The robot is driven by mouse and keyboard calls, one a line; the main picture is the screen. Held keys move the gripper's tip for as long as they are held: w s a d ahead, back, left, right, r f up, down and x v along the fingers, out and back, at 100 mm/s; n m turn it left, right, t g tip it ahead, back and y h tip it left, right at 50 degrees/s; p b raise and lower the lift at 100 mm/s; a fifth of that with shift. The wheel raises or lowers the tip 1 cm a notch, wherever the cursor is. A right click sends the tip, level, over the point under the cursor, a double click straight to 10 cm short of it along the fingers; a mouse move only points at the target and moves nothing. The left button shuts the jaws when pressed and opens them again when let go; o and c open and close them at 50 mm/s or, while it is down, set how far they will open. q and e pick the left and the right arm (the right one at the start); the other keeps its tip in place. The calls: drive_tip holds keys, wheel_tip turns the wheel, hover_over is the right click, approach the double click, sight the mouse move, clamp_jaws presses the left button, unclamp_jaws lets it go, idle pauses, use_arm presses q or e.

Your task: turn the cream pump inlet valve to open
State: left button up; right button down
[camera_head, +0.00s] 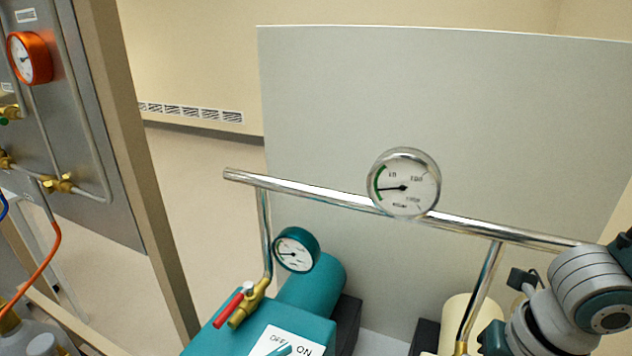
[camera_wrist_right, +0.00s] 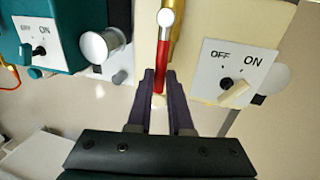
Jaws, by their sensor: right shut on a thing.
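The cream pump (camera_head: 462,312) stands at the bottom right of the head view, partly hidden by my right arm. In the right wrist view the cream pump (camera_wrist_right: 208,70) fills the upper right. Its inlet valve has a red lever handle (camera_wrist_right: 160,58) with a pale pivot end, beside a brass body (camera_wrist_right: 177,18). My right gripper (camera_wrist_right: 159,78) is shut on the red handle, with a dark finger on each side of it. In the head view the handle and the right fingers are hidden or out of frame. My left gripper is not in view.
A teal pump (camera_head: 305,325) with a red-handled brass valve (camera_head: 246,302) stands to the left. A steel pipe (camera_head: 310,192) with a round gauge (camera_head: 403,183) runs above both pumps. The cream pump's OFF/ON switch plate (camera_wrist_right: 232,72) is right of the handle.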

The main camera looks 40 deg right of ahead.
drive_tip(key=c, duration=0.8)
unclamp_jaws()
drive_tip(key=shift+c, duration=0.2)
wheel_tip(320, 180, up, 10)
drive_tip(key=s+d, duration=0.1)
drive_tip(key=shift+s+f+p, duration=0.15)
drive_tip(key=shift+s+p, duration=0.2)
drive_tip(key=shift+s, duration=0.05)
